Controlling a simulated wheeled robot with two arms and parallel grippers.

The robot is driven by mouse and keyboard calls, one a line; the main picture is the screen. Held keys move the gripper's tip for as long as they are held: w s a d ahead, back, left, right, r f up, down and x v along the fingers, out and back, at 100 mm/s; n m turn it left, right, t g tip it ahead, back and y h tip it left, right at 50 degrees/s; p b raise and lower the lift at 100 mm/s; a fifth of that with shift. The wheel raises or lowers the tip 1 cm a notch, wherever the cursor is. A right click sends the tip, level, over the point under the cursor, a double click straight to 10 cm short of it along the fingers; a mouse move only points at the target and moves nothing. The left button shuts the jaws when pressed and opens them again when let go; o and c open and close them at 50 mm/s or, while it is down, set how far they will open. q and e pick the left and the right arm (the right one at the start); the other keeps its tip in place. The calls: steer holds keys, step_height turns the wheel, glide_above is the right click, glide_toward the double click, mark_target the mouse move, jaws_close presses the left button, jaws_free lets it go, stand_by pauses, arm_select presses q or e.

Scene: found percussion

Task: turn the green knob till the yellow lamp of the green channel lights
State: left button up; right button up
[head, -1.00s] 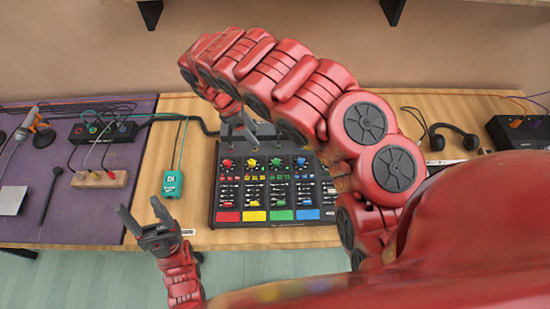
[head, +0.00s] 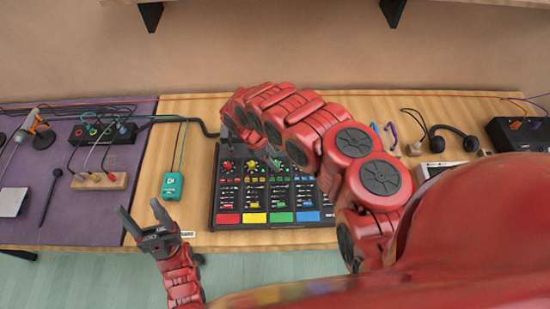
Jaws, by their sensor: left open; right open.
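The black mixer (head: 240,192) lies on the table with red, yellow, green and blue channels. The green knob (head: 275,163) shows just below my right arm, near the mixer's top. The green channel ends in a green pad (head: 282,217). I cannot make out whether its yellow lamp is lit. My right gripper (head: 255,147) is open over the upper part of the mixer, mostly covered by my red arm; I cannot tell whether it touches a knob. The blue knob is hidden behind my arm. My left gripper (head: 140,207) is open and empty at the table's front edge, left of the mixer.
A teal box (head: 172,187) with cables lies left of the mixer. A purple mat (head: 105,207) further left carries a wooden block (head: 100,181), a black box and a microphone. Headphones (head: 452,139) and another black box (head: 517,133) are at the right.

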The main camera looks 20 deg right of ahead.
steer(key=shift+d+f, duration=0.25)
steer(key=shift+f, duration=0.15)
jaws_close()
